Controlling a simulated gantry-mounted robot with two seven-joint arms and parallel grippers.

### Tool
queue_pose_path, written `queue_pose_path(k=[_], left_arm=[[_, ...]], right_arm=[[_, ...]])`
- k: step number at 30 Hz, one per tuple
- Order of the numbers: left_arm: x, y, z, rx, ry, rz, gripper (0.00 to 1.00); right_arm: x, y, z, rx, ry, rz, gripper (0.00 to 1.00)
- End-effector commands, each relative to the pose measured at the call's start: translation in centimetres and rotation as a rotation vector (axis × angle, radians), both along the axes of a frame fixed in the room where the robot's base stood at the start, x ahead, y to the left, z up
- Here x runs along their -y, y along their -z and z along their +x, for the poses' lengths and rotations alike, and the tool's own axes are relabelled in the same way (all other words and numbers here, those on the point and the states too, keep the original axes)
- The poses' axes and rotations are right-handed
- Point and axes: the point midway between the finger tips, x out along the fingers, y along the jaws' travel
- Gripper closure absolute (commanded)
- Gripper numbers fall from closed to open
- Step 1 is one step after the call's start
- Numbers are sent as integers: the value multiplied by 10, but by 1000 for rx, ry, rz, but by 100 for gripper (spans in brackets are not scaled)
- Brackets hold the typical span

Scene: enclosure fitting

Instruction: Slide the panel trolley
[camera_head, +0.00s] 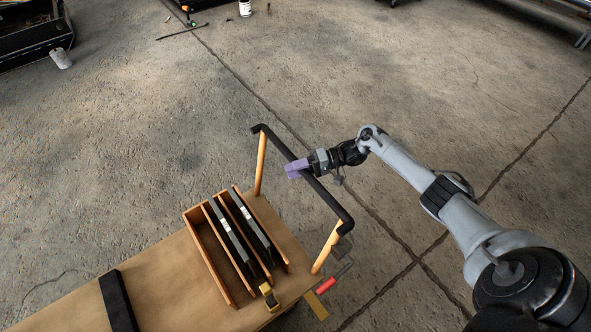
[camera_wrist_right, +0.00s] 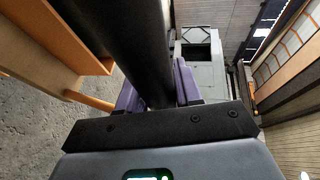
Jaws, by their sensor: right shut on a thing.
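The panel trolley (camera_head: 165,273) has a brown flat deck and stands at the lower left to middle of the head view. Its black push bar (camera_head: 322,192) runs between two orange-wood posts at the trolley's right end. My right gripper (camera_head: 295,169), with purple fingers, is shut on the push bar, left of its middle. In the right wrist view the black bar (camera_wrist_right: 135,45) passes between the purple fingers (camera_wrist_right: 157,88). Dark panels (camera_head: 232,232) stand upright in a wooden rack (camera_head: 205,255) on the deck. My left gripper is not in view.
A yellow-and-black item (camera_head: 269,297) and a red-handled tool (camera_head: 330,284) sit near the trolley's right end. A black strip (camera_head: 118,301) crosses the deck. Bare concrete lies around the trolley.

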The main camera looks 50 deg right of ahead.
Motion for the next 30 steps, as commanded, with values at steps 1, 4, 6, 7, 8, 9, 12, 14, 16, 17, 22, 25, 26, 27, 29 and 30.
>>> queue_pose_path(k=[1,4,6,7,8,9,12,14,16,17,22,25,26,27,29,30], left_arm=[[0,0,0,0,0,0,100],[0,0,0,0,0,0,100],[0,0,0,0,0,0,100],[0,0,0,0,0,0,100],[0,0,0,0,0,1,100],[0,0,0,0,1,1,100],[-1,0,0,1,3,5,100],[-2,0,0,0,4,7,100],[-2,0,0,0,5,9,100],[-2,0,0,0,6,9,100],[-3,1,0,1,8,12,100],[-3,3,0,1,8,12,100],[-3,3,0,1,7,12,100],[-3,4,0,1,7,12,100],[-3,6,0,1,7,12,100],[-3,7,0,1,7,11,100]], right_arm=[[-2,1,0,-1,-3,1,100],[-2,1,0,-1,-4,2,100],[-2,1,0,-1,-4,2,58],[-2,1,0,-1,-4,2,53],[-2,1,0,-1,-4,2,49],[-2,1,0,-1,-4,2,45],[-2,0,0,-1,-3,1,45],[-1,0,0,-1,-3,1,45],[-1,0,0,-1,-2,1,45],[-1,0,0,-1,-2,1,45],[7,-1,-5,-1,-1,-1,45],[17,-2,-12,-3,-2,-2,45],[21,-3,-15,-2,-1,-2,45],[27,-4,-18,-2,-1,-2,45],[36,-6,-24,-3,0,-3,45],[42,-7,-28,-3,-1,-2,45]])
